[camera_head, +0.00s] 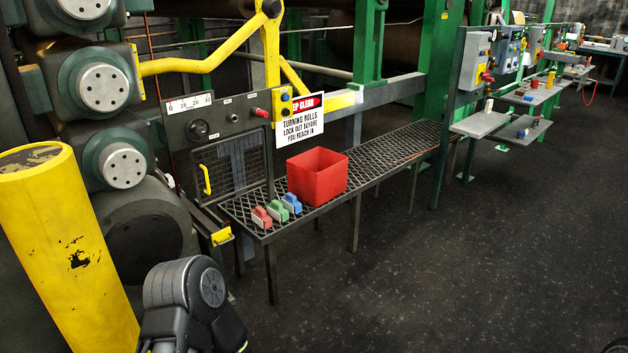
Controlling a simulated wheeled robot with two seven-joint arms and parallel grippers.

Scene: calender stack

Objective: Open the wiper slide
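Two yellow handles show at the near end of the machine. One is an upright yellow handle (206,180) on a dark mesh guard panel (238,163), which stands closed under the control panel. The other is a short yellow pull (222,237) at the end of a dark rail, low beside the grated shelf's left end. I cannot tell for sure which belongs to the wiper slide; the low pull on the rail looks like a slide. A dark link of my arm (183,292) shows at the bottom left, below the low pull. Neither gripper shows.
A grated shelf (385,160) holds a red bin (317,178) and red, green and blue small blocks (277,212). A yellow post (62,240) stands at left beside the rolls (104,88). A warning sign (301,122) hangs behind the bin. The floor at right is clear.

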